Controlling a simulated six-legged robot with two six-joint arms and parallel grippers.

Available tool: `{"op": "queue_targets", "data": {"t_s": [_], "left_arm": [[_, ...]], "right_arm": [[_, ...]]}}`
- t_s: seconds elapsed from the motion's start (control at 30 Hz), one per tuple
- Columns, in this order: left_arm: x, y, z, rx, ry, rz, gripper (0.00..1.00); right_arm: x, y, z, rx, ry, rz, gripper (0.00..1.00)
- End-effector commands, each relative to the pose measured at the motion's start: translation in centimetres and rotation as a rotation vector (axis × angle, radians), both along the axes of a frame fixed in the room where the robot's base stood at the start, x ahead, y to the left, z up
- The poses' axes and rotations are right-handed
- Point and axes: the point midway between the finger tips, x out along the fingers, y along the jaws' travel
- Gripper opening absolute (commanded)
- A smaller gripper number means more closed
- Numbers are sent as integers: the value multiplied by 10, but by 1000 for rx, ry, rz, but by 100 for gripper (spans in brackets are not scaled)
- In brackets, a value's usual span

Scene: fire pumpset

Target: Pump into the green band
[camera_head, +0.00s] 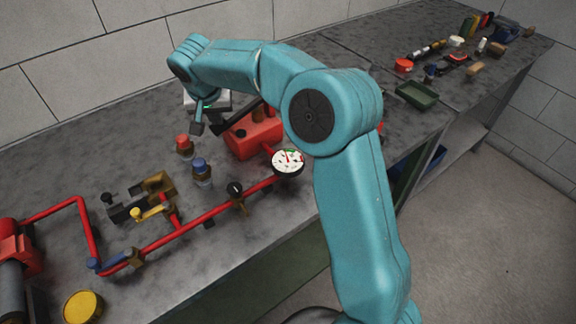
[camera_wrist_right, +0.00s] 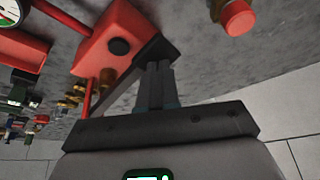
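A red hand pump (camera_head: 253,137) sits on the grey bench, with a black lever (camera_head: 236,118) sloping down to the left. The lever also shows in the right wrist view (camera_wrist_right: 125,82). A round white gauge (camera_head: 288,158) with a small green band stands in front of the pump; its needle is too small to read surely. My right gripper (camera_head: 198,126) is at the lever's outer end. In the right wrist view its fingers (camera_wrist_right: 158,66) are together, against or very near the lever end; contact is unclear. My left gripper is out of view.
Red pipework (camera_head: 190,228) with valves runs across the bench in front. A red-capped fitting (camera_head: 184,146) and a blue-capped fitting (camera_head: 201,170) stand left of the pump. A green tray (camera_head: 416,95) and small items lie at the right. A wall rises behind.

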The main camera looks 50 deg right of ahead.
Motion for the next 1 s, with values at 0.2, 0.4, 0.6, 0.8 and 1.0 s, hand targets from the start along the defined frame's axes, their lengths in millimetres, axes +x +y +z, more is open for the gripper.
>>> {"op": "queue_targets", "data": {"t_s": [0.2,0.4,0.6,0.8,1.0], "left_arm": [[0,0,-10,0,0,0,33],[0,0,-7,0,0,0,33],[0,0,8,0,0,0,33],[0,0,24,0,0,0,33],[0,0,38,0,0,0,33]], "right_arm": [[0,1,-13,2,3,1,0],[0,1,-9,3,4,1,0],[0,1,9,2,3,1,0],[0,1,29,2,4,1,0],[0,1,47,2,2,1,0]]}}
